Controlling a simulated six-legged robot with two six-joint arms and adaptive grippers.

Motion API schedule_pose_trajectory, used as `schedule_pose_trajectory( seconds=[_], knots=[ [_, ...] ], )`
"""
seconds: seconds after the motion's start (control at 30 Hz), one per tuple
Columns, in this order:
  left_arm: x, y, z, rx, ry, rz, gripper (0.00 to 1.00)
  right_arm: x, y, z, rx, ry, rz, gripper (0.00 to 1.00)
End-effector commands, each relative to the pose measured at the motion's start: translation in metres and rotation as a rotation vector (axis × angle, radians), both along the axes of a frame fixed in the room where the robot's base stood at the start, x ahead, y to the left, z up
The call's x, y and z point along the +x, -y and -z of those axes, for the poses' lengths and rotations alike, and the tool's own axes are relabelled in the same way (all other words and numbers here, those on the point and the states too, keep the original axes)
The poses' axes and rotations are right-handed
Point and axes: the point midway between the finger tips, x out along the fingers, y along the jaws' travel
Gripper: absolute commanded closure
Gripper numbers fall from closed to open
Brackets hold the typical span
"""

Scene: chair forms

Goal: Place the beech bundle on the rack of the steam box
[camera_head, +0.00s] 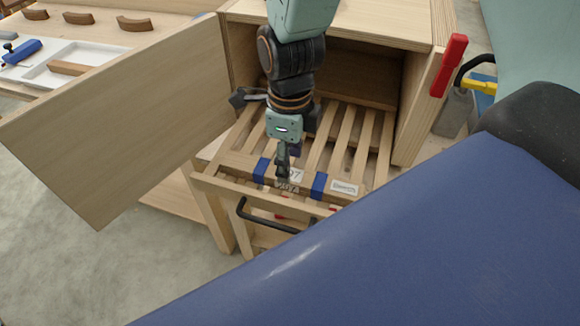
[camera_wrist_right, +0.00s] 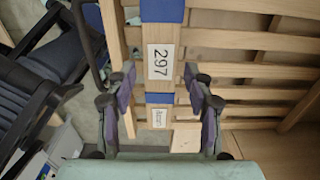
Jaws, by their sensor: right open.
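The beech bundle (camera_head: 306,179) is a pale wooden strip pack with two blue bands and white labels. It lies crosswise on the front part of the slatted rack (camera_head: 340,141) of the steam box (camera_head: 412,112), outside the opening. My right gripper (camera_head: 283,172) is directly over the bundle, pointing down. In the right wrist view my right gripper (camera_wrist_right: 160,112) is open, with one finger on each side of the bundle (camera_wrist_right: 161,34) and its label 297. Whether the fingers touch it cannot be told. My left gripper is not in view.
The box door (camera_head: 125,115) stands wide open to the left. A black handle (camera_head: 262,219) is below the rack's front edge. A red clamp handle (camera_head: 449,65) is at the box's right side. A bench with curved wooden pieces (camera_head: 78,18) and a white tray (camera_head: 70,62) is behind the door.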

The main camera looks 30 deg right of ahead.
Motion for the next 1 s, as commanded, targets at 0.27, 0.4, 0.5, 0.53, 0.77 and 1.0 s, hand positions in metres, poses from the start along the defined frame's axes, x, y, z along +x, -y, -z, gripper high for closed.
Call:
schedule_pose_trajectory(
  seconds=[0.27, 0.4, 0.5, 0.53, 0.77, 1.0],
  knots=[
    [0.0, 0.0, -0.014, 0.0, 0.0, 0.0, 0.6, 0.0, 0.0, -0.056, 0.0, 0.003, -0.001, 0.48],
    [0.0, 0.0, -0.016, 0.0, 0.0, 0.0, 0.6, 0.0, 0.0, -0.069, 0.0, 0.0, 0.0, 0.48],
    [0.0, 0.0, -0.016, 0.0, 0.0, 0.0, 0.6, 0.0, 0.0, -0.074, 0.0, 0.0, 0.0, 0.48],
    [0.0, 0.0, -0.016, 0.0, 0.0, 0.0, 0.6, 0.0, 0.0, -0.074, 0.0, 0.0, 0.0, 0.48],
    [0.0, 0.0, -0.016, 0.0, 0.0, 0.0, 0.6, 0.0, 0.0, -0.074, 0.0, -0.001, -0.001, 0.48],
    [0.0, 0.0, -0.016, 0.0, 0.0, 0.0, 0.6, 0.0, 0.0, -0.074, 0.0, -0.001, -0.001, 0.48]
  ],
)
